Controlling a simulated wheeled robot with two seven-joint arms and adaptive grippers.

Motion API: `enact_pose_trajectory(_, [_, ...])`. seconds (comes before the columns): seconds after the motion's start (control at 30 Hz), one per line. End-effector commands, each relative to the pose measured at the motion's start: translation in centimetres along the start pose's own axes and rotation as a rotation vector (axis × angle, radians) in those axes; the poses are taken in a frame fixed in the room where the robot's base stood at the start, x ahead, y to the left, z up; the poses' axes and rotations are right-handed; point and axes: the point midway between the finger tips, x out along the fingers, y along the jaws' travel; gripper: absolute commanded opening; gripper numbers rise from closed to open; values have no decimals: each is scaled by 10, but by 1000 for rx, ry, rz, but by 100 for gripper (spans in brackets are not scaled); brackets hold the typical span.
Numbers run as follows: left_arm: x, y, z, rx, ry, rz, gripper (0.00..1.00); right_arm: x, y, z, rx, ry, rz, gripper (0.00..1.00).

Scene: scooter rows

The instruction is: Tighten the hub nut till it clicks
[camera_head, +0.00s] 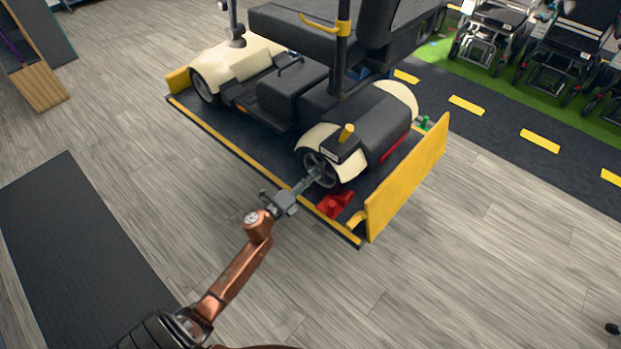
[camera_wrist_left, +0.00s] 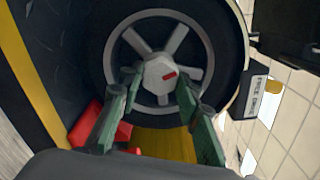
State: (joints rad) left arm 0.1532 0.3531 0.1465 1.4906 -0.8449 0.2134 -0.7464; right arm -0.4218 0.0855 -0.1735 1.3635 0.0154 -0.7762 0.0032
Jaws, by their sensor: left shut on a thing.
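The hub nut (camera_wrist_left: 158,76) is a pale grey hexagon with a short red mark on its face, at the centre of a spoked wheel (camera_wrist_left: 174,39) in the left wrist view. The fingers of my left gripper (camera_wrist_left: 159,88) stand on either side of the nut and are shut on it. In the head view my left gripper (camera_head: 314,176) reaches up to the rear wheel (camera_head: 331,178) of a cream and black scooter (camera_head: 378,128). There the gripper hides the nut. My right gripper is not in view.
The scooter stands on a dark platform (camera_head: 240,139) with yellow edges and a raised yellow flap (camera_head: 408,178). A red block (camera_head: 335,205) lies beside the wheel, close below the gripper. A lettered label plate (camera_wrist_left: 257,98) is right of the wheel.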

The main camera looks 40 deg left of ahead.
Motion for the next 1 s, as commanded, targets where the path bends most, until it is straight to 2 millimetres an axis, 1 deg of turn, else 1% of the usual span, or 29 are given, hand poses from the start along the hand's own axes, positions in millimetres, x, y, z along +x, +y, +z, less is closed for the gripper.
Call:
enact_pose_trajectory(0.1, [-1,2,0,2,0,3,7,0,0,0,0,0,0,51])
enact_pose_trajectory(0.13, [-1,2,0,1,0,3,33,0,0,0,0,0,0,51])
enact_pose_trajectory(0.37, [0,1,0,0,0,2,48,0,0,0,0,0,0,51])
enact_pose_trajectory(0.63, [0,0,0,-1,0,1,49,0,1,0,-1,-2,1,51])
enact_pose_trajectory(0.73, [-6,1,0,-1,0,1,49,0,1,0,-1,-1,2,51])
enact_pose_trajectory(0.87, [-24,2,0,-1,0,2,49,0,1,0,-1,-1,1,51])
enact_pose_trajectory(1.0, [-54,2,0,-1,0,3,49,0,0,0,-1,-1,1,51])
